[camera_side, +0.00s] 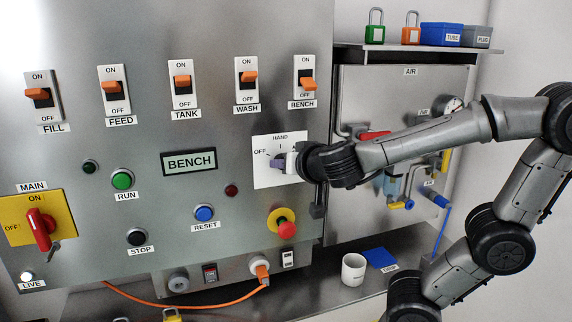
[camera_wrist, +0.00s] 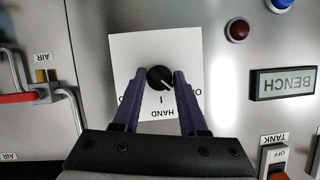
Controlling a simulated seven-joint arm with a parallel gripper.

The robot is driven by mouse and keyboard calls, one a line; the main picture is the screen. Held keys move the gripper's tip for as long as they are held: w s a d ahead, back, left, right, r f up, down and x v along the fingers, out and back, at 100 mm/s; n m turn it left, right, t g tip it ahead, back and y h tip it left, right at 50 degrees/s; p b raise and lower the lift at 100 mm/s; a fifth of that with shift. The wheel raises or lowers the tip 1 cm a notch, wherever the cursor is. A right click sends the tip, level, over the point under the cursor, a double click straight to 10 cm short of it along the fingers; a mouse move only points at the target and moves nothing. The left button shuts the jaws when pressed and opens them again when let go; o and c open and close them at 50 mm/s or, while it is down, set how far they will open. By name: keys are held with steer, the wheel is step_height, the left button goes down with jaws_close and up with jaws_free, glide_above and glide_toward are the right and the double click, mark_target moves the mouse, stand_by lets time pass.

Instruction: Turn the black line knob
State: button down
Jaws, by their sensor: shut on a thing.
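The black knob (camera_wrist: 159,77) sits on a white plate (camera_wrist: 122,45) and shows between my fingers in the wrist view. That view is upside down. A white line on the knob's face points to the lower right there, roughly toward the OFF label. HAND and a short mark are printed below the knob in that view. My gripper (camera_wrist: 160,75) has its purple fingers shut on the knob, one on each side. In the side view my gripper (camera_side: 280,163) is at the white plate (camera_side: 293,143), and the knob is hidden behind the fingers. The plate's third label is mostly covered.
The BENCH display (camera_side: 189,162) is left of the plate. A red emergency button (camera_side: 286,229) on a yellow ring is just below. Orange switches run above, including the BENCH switch (camera_side: 308,85). The AIR panel (camera_side: 405,100) and its shelf stand to the right.

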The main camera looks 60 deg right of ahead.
steer(key=shift+s+d+f+m+t+y, duration=0.1)
steer(key=shift+m+t+y, duration=0.65)
steer(key=shift+m, duration=0.8)
steer(key=shift+s+d+f+m+t+y, duration=0.1)
steer(key=shift+m+t+y, duration=0.25)
steer(key=shift+m+t, duration=0.95)
steer(key=shift+m, duration=0.35)
steer(key=shift+c, duration=2.2)
jaws_free()
steer(key=shift+a+r, duration=0.1)
